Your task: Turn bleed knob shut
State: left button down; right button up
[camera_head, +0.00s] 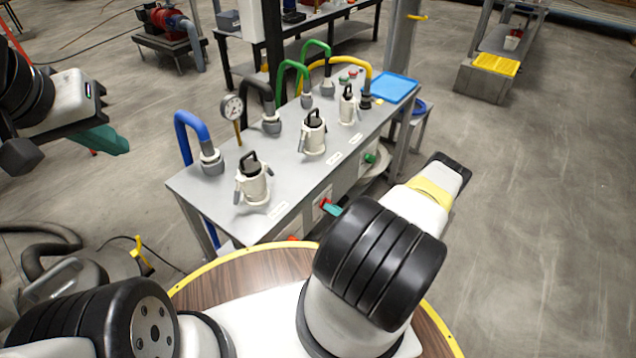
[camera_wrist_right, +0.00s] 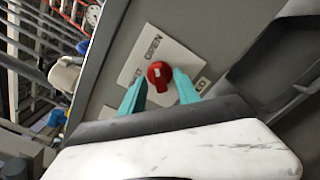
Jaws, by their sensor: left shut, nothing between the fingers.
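The red bleed knob (camera_wrist_right: 159,76) sits on a white plate (camera_wrist_right: 137,67) on the grey front panel. The word OPEN is printed on the plate above the knob, and a small pale mark shows on the knob's face. My right gripper (camera_wrist_right: 160,80) is open, with one teal fingertip on each side of the knob; I cannot tell whether they touch it. In the head view the knob (camera_head: 324,202) shows at the table's front side, beside my right gripper's teal finger (camera_head: 333,209). My left gripper (camera_head: 104,140) is shut and empty, away to the left of the table.
The metal table (camera_head: 225,185) carries several white-bodied valves, a pressure gauge (camera_head: 232,107), coloured hoses and a blue tray (camera_head: 394,88). A green knob (camera_head: 370,158) is farther along the front panel. The floor to the right is open.

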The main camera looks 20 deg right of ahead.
jog(key=shift+w+a, duration=0.15)
jog(key=shift+w, duration=0.05)
jog(key=shift+c, duration=0.2)
grip_shut()
